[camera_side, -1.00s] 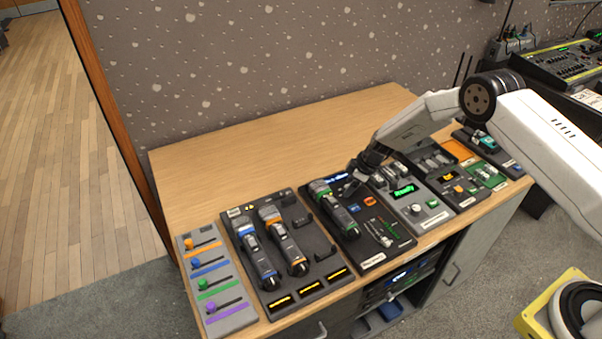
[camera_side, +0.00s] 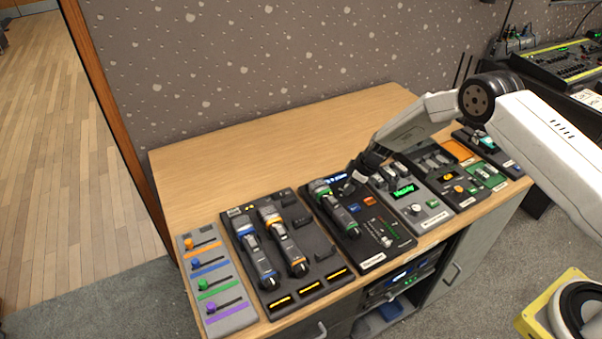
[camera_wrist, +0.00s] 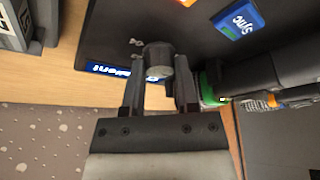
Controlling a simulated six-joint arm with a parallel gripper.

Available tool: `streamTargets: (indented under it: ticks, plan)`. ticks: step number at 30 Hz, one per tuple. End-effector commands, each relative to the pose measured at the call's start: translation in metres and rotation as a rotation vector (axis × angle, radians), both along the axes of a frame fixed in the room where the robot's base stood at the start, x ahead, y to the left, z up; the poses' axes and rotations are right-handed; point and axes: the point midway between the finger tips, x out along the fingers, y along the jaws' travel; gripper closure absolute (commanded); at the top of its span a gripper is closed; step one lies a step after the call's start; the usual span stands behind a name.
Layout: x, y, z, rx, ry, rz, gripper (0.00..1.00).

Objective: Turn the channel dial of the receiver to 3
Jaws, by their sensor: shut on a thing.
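The receiver is a dark panel (camera_side: 385,232) that also carries a green-banded microphone (camera_side: 336,208). Its channel dial is a grey round knob, seen in the wrist view (camera_wrist: 158,60) near the panel's edge. My gripper (camera_side: 359,176) reaches down to the dial from above. In the wrist view my gripper (camera_wrist: 159,72) has one finger on each side of the dial and is shut on it. A blue-lit display (camera_wrist: 118,74) lies beside the dial, partly covered by a finger. I cannot read the dial's number.
A blue SYNC button (camera_wrist: 237,18) sits near the dial. The microphone lies close to my fingers. A grey unit with a green display (camera_side: 404,190) stands to the right, and a dark tray with blue and orange microphones (camera_side: 287,243) to the left. The table's back is clear.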

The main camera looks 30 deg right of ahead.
Motion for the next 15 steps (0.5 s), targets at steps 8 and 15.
streamTargets:
  ticks: [8,15]
  plan:
    - [0.0,0.0002,0.0007,0.0,-0.001,-0.105,1.0]
    - [-0.0005,0.0005,0.0004,-0.001,-0.001,-0.232,1.0]
